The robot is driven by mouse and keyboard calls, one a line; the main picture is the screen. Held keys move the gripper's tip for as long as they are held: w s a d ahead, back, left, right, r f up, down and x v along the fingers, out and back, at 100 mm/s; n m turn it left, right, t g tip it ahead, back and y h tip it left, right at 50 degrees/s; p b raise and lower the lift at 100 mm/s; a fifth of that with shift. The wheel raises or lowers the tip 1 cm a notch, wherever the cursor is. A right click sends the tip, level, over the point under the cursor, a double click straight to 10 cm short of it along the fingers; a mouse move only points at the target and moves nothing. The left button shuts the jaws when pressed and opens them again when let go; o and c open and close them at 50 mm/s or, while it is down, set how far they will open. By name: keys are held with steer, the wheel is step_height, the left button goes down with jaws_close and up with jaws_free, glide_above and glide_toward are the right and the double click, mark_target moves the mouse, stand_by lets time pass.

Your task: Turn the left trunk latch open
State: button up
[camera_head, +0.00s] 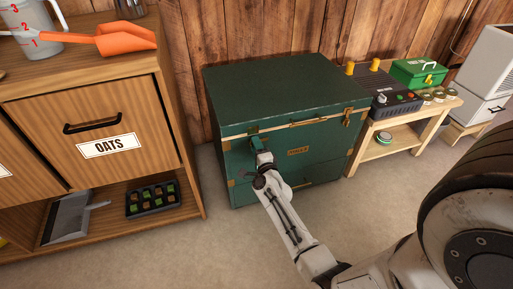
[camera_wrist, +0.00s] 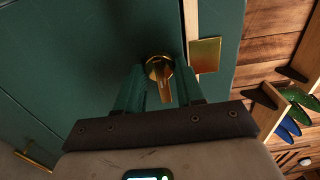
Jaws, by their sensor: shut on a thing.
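The dark green trunk (camera_head: 285,85) stands on the floor with its lid down. In the wrist view, the left trunk latch (camera_wrist: 166,90) is a brass turn piece on a round base on the trunk's front (camera_wrist: 90,45). Its arm points down in the picture, towards my palm. A square brass plate (camera_wrist: 205,55) sits beside it, across the pale trim strip. My gripper (camera_head: 258,146) is at the trunk's upper left front. Its green fingers (camera_wrist: 160,80) lie on either side of the latch arm, shut on it. In the head view my gripper hides the latch.
The right latch (camera_head: 347,117) is at the trunk's front right. A wooden cabinet with an OATS drawer (camera_head: 100,140) stands close on the left. A low wooden bench (camera_head: 405,135) stands on the right. Bare floor (camera_head: 215,240) lies in front of the trunk.

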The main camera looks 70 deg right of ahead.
stand_by(0.4)
steer(key=o, duration=1)
steer(key=p+v, duration=0.3)
steer(key=v, duration=0.7)
steer(key=shift+s+a, duration=0.25)
steer(key=shift+s, duration=0.1)
